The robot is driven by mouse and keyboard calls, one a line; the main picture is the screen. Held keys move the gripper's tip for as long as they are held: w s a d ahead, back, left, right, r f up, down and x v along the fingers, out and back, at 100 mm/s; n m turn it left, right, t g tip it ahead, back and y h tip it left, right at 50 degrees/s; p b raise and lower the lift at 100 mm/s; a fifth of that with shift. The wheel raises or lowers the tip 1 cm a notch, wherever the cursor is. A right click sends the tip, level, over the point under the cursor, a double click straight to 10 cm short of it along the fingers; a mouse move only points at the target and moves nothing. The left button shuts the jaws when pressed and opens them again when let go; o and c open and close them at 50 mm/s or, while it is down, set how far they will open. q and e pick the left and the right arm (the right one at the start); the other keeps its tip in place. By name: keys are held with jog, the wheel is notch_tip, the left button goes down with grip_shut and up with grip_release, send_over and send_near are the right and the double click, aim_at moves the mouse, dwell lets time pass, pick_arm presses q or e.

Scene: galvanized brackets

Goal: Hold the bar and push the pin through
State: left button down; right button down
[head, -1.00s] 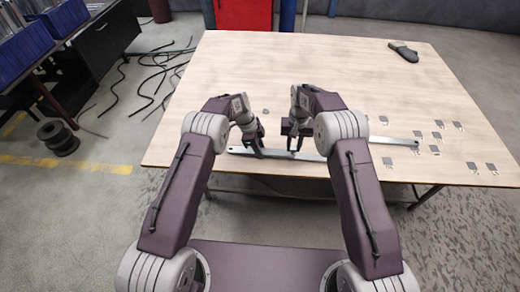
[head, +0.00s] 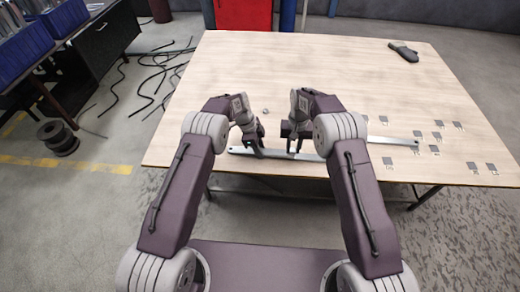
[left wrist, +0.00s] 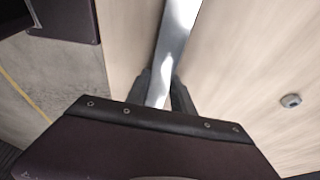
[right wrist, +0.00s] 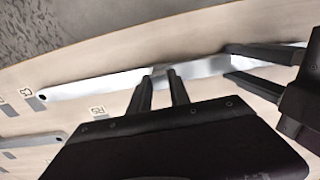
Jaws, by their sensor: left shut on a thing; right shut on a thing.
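A long flat grey metal bar (head: 276,153) lies along the near part of the table; it also shows in the right wrist view (right wrist: 90,86). My left gripper (head: 257,152) is shut on the bar near its left end; its fingers straddle the bar in the left wrist view (left wrist: 160,92). My right gripper (head: 297,154) points down at the bar to the right of the left one. Its fingertips (right wrist: 161,77) are close together at the bar's surface, a small gap between them. The pin between them is mostly hidden, and how deep it sits cannot be told.
A second flat bar (head: 395,140) lies farther back on the right of the table (head: 330,75). Several small grey plates (head: 437,136) are spread around it. A small round grey part (head: 265,111) lies behind my grippers. A dark object (head: 404,51) lies far right; the table's middle is clear.

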dwell(0.3)
jog(key=c, duration=1.1)
grip_release()
jog(key=shift+c, duration=0.2)
jog(key=shift+r, duration=2.95)
pick_arm(q)
jog(key=c, duration=1)
grip_release()
jog(key=v, duration=0.9)
